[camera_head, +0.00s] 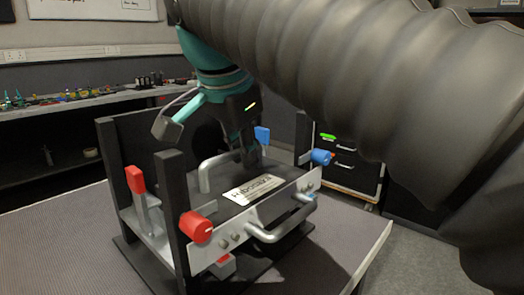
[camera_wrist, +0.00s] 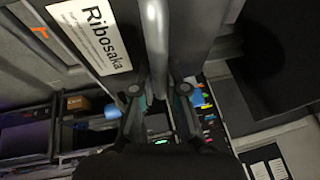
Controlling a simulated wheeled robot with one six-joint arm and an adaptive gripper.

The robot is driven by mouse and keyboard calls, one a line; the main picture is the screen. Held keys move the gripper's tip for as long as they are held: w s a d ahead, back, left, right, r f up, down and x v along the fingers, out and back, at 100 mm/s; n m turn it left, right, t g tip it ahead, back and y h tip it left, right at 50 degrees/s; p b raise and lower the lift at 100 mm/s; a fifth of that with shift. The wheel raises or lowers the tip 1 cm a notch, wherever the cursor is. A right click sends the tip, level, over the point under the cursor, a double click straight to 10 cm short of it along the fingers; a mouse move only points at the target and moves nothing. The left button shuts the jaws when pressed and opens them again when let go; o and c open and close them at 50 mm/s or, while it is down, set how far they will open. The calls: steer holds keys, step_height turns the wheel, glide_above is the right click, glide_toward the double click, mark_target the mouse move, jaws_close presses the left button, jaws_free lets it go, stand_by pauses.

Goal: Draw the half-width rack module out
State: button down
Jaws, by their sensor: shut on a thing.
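The rack module (camera_head: 265,187) is a dark box with a white Ribosaka label, held between the black posts of a small rack frame (camera_head: 172,200). A silver front plate with a bar handle (camera_head: 283,236) faces the camera. A second silver handle (camera_head: 205,176) rises at the far side. My gripper (camera_head: 248,158) comes down from above at that far handle. In the wrist view, my gripper (camera_wrist: 160,92) has its fingers on either side of a silver bar (camera_wrist: 155,35), with the label (camera_wrist: 92,35) to the left. The exact finger contact is partly hidden.
A red knob (camera_head: 195,228) and a blue knob (camera_head: 321,157) stick out at the plate's ends. A red lever (camera_head: 136,180) and a blue lever (camera_head: 262,134) stand behind. The mesh-topped table (camera_head: 60,240) is clear at left. A cluttered bench (camera_head: 90,102) stands behind.

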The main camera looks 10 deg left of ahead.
mark_target(269, 177)
steer(key=shift+s+d+b, duration=0.15)
steer(key=shift+s+d, duration=0.2)
steer(key=shift+d, duration=0.35)
steer(key=shift+s+d+b, duration=0.2)
steer(key=shift+s+d, duration=0.1)
steer(key=shift+d, duration=0.4)
steer(key=shift+s+d+b, duration=0.15)
steer(key=shift+s+d, duration=0.2)
steer(key=shift+d, duration=0.35)
steer(key=c, duration=1.1)
jaws_free()
steer(key=shift+v, duration=3.75)
